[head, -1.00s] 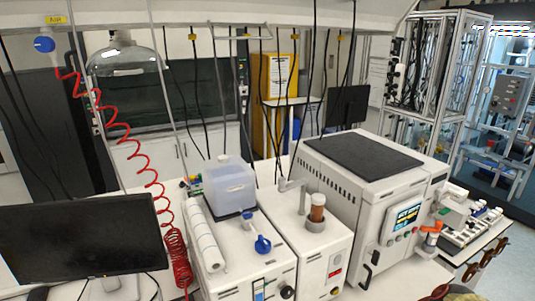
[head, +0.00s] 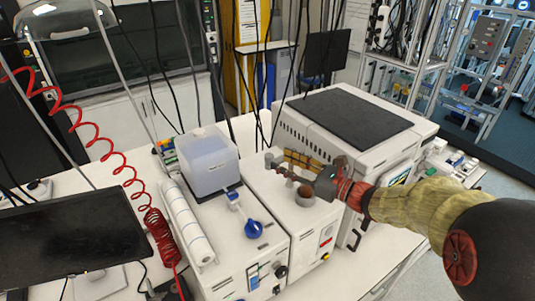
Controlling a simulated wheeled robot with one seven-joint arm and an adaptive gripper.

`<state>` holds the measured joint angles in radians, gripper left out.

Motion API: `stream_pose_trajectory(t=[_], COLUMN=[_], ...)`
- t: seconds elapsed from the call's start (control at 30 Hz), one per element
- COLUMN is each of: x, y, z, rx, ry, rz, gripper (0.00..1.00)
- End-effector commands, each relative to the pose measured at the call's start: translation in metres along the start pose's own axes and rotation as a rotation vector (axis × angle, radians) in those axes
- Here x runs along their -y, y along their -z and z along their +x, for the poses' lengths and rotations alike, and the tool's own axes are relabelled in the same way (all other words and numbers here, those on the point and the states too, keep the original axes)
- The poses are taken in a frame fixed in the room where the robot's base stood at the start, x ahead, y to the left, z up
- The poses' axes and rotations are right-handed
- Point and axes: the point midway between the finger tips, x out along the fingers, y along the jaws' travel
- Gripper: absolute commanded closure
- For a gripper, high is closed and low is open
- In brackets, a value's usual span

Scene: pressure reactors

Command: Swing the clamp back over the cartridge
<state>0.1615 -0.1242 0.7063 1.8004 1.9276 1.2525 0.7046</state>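The cartridge (head: 304,192) is a brown cylinder in a grey ring holder on top of the white machine in the middle. Its upper part is mostly hidden by my gripper. The clamp is a grey post and arm (head: 269,160) standing just behind and left of the cartridge. Its far part is hidden behind my gripper, so I cannot tell its exact angle. My gripper (head: 300,171) comes in from the right, over the cartridge and close to the clamp. Its fingers are small and dark, and I cannot tell whether they are open or touch the clamp.
A large white reactor unit (head: 425,155) with a dark top stands behind my arm. Left of the cartridge are a translucent tank (head: 207,165), a blue knob (head: 253,229) and a white roll (head: 188,222). A red coiled hose (head: 160,240) and a black monitor (head: 70,240) are farther left.

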Motion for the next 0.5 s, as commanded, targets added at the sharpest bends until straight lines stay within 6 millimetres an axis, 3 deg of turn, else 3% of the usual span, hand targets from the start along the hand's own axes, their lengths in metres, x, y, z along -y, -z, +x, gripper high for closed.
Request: stream_pose_trajectory(t=[0.3,0.5], x=[-0.001,-0.001], y=[-0.001,0.000], z=[0.048,0.060], rx=[-0.001,-0.001], ry=[-0.003,-0.002], rz=[-0.003,-0.003], gripper=[0.60,0.60])
